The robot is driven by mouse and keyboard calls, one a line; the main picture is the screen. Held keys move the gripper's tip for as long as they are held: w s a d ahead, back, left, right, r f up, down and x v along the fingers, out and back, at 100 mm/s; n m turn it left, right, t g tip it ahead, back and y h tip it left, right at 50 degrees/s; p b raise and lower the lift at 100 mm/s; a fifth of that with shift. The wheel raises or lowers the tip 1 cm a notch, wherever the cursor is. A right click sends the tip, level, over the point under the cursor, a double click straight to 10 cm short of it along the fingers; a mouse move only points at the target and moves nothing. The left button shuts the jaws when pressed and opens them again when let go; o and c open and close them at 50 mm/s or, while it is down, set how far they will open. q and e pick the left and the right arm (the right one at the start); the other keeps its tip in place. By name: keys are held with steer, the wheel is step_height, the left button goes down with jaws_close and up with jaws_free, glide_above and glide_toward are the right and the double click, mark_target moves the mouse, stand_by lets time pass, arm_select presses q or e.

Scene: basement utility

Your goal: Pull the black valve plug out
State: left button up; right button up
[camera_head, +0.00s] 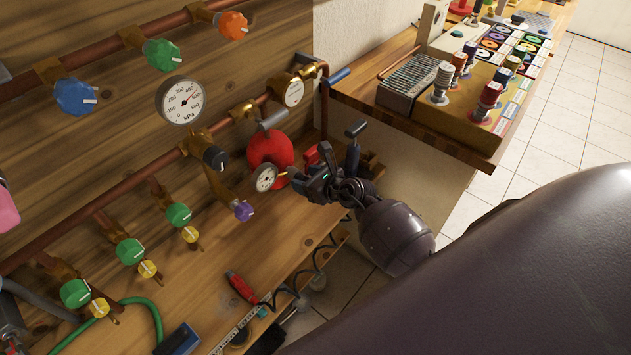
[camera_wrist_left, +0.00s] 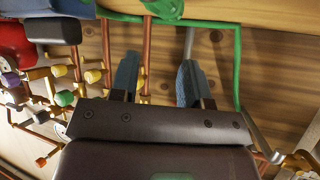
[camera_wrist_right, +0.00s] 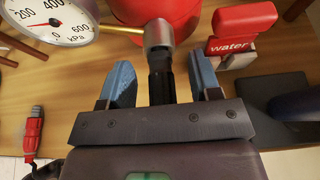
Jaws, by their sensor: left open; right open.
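The black plug (camera_wrist_right: 160,78), short and ribbed, sits on a grey metal fitting (camera_wrist_right: 159,36) at the red tank in the right wrist view. My right gripper (camera_wrist_right: 161,70) is open, with one blue finger on each side of the plug and visible gaps; it is not gripping it. In the head view the right gripper (camera_head: 308,168) is in front of the red tank (camera_head: 268,150) and hides the plug. My left gripper (camera_wrist_left: 157,80) is open and empty, facing the wooden panel with pipes; it does not show in the head view.
A pressure gauge (camera_wrist_right: 50,22) joins the fitting by a brass tube, left of the fingers. A red "water" block (camera_wrist_right: 240,32) is close on the right. A black-capped brass valve (camera_head: 214,157) is on the panel. A red tool (camera_head: 241,287) lies on the bench.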

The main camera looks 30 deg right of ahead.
steer(key=shift+w+a+f, duration=0.1)
steer(key=shift+w, duration=0.1)
steer(key=c, duration=1)
steer(key=shift+s+d+p, duration=0.2)
steer(key=shift+s+d, duration=0.05)
steer(key=shift+s, duration=0.5)
steer(key=shift+s+d+p, duration=0.25)
steer(key=shift+s+d, duration=0.05)
steer(key=shift+s, duration=0.5)
steer(key=shift+s+d+p, duration=0.2)
steer(key=shift+s+d, duration=0.05)
steer(key=shift+s, duration=0.5)
